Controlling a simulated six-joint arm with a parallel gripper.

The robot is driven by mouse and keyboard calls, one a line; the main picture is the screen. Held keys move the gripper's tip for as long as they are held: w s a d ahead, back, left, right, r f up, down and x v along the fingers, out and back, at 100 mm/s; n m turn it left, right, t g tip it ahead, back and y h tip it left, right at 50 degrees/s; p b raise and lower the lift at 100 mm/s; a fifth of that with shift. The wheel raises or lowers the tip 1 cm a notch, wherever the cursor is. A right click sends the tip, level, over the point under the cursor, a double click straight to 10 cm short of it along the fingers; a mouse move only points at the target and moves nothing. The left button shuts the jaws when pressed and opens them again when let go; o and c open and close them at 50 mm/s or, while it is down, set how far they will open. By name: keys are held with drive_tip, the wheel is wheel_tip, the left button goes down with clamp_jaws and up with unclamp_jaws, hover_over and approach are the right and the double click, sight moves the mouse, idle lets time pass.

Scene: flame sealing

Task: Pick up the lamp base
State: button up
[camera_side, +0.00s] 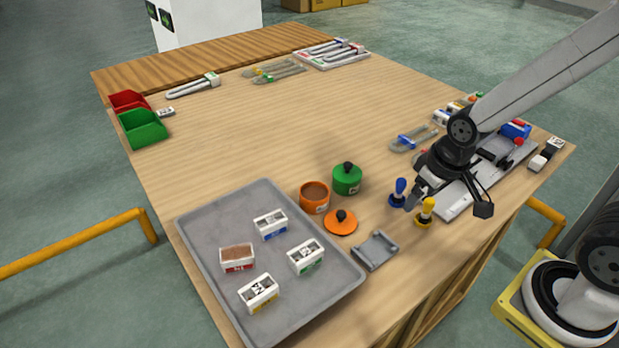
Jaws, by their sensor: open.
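No piece is labelled as the lamp base, so I cannot tell for sure which it is. An open orange round pot (314,197) stands on the table just right of the tray, with its flat orange lid (340,221) lying in front of it. A green round pot (347,180) with a dark-knobbed lid on stands behind it. My gripper (447,204) is open at the right, low over the table. It is well right of both pots, close to a blue peg (400,190) and a yellow peg (425,211). I cannot tell whether it touches them.
A grey tray (210,290) holds several small labelled boxes. A grey bracket (375,250) lies near the front edge. Clamps (412,138) and a long grey fixture (460,200) lie around my arm. Red and green bins (142,128) stand far left. The table's middle is clear.

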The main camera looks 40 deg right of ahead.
drive_tip(key=shift+o, duration=0.5)
drive_tip(key=m+g+y, duration=0.2)
drive_tip(key=m+y, duration=0.3)
drive_tip(key=m, duration=1.4)
approach(272, 219)
drive_tip(key=x, duration=0.2)
drive_tip(key=shift+a+f, duration=0.25)
drive_tip(key=shift+f, duration=0.05)
drive_tip(key=shift+x, duration=1.3)
drive_tip(key=shift+f, duration=0.1)
